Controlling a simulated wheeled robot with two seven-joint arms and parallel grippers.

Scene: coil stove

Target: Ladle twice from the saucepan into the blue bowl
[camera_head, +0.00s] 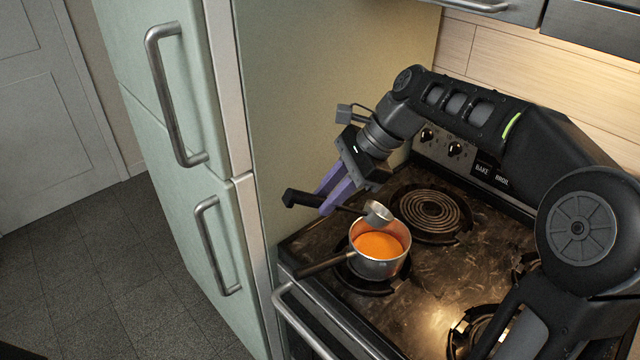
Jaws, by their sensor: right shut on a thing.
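The steel saucepan (382,268) stands on the front left coil of the stove and holds orange liquid (378,244). Its dark handle points to the lower left. My right gripper (334,200), with purple fingers, is shut on the dark handle of the ladle (379,213). It holds the ladle just above the pan's far rim, with the ladle's metal cup over or just behind that rim. I cannot tell whether the cup holds liquid. The blue bowl is not in view. My left gripper is not in view.
The stove top (440,270) is dark, with an empty rear left coil (430,212) and more coils partly hidden by my right arm. The green refrigerator (180,130) stands close at the left. The oven handle (300,325) runs along the front edge.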

